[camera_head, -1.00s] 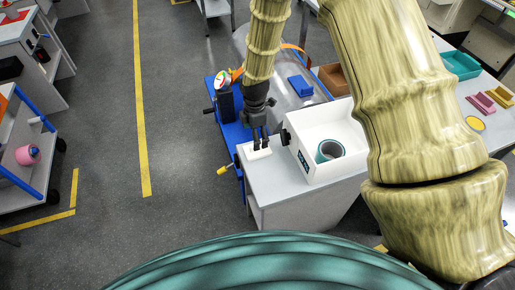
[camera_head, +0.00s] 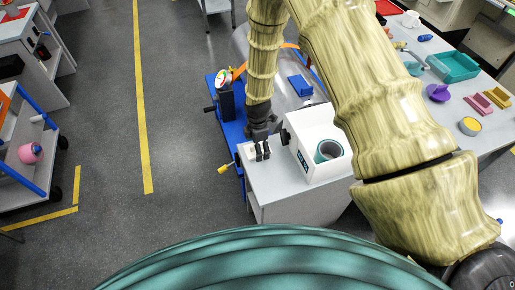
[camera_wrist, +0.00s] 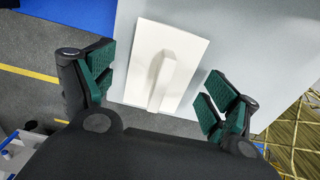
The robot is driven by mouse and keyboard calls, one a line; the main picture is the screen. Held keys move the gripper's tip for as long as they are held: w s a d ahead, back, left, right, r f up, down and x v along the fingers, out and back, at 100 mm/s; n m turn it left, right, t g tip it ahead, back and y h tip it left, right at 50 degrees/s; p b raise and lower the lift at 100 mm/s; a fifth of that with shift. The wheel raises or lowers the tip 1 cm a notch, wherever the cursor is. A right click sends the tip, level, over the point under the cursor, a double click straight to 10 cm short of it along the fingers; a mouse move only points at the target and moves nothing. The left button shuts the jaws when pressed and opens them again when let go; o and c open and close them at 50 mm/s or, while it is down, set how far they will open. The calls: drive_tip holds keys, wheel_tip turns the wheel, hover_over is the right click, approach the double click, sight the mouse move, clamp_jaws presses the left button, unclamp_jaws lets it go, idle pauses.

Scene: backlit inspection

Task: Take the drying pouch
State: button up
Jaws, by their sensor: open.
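A white, flat, four-sided piece with a raised ridge along its middle (camera_wrist: 185,50), which I take to be the drying pouch, lies on the grey table top (camera_wrist: 235,40) near its edge. In the wrist view it sits ahead of and between my fingers, apart from both. My gripper (camera_wrist: 158,95) is open and empty, with dark green pads on either side. In the head view my gripper (camera_head: 262,153) is low over the table's left corner, and its fingers mostly hide the pouch there.
A white open bin (camera_head: 315,170) holding a grey ring-shaped roll (camera_head: 328,151) stands close right of my gripper. A blue stand with a dial (camera_head: 224,80) is behind left. Open floor lies left of the table.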

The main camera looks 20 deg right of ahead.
drive_tip(key=c, duration=0.9)
